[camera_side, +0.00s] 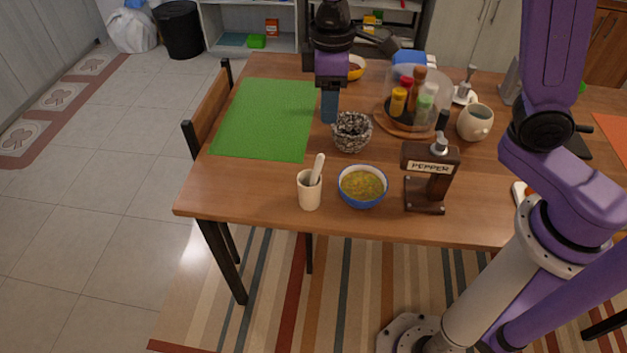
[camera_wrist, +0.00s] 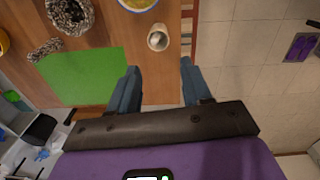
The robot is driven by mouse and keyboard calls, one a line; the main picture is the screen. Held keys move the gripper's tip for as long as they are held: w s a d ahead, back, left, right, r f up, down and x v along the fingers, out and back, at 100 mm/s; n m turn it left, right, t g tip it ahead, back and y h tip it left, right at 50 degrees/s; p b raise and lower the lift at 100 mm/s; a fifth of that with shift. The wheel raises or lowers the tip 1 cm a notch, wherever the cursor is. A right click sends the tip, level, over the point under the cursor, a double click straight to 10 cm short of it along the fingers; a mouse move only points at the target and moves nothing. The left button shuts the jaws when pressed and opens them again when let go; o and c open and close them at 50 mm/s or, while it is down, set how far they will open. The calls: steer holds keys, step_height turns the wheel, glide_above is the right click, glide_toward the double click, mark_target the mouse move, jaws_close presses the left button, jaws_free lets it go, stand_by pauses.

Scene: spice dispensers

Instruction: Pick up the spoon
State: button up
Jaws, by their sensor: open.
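The spoon (camera_side: 318,168) stands tilted in a cream cup (camera_side: 309,192) near the table's front left edge, its pale handle sticking up above the rim. In the wrist view the cup (camera_wrist: 157,42) is seen from above, ahead of the fingers, with the spoon (camera_wrist: 158,36) hard to make out inside. My gripper (camera_side: 329,108) hangs above the table, farther back than the cup and clear of it. In the wrist view its two blue fingers (camera_wrist: 160,66) are wide apart with nothing between them.
A blue bowl of soup (camera_side: 362,187) stands right of the cup, then a pepper dispenser (camera_side: 430,180). A speckled stone bowl (camera_side: 352,132) is behind them. A green mat (camera_side: 265,118) lies flat at left. A spice carousel (camera_side: 405,125) stands at back right.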

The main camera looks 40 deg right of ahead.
mark_target(319, 155)
steer(key=f, duration=0.6)
steer(key=w+f, duration=0.1)
steer(key=f, duration=0.5)
steer(key=w+f, duration=0.1)
steer(key=f, duration=0.4)
steer(key=shift+w+a+f, duration=0.1)
steer(key=shift+w+f, duration=0.15)
steer(key=shift+f, duration=0.15)
jaws_close()
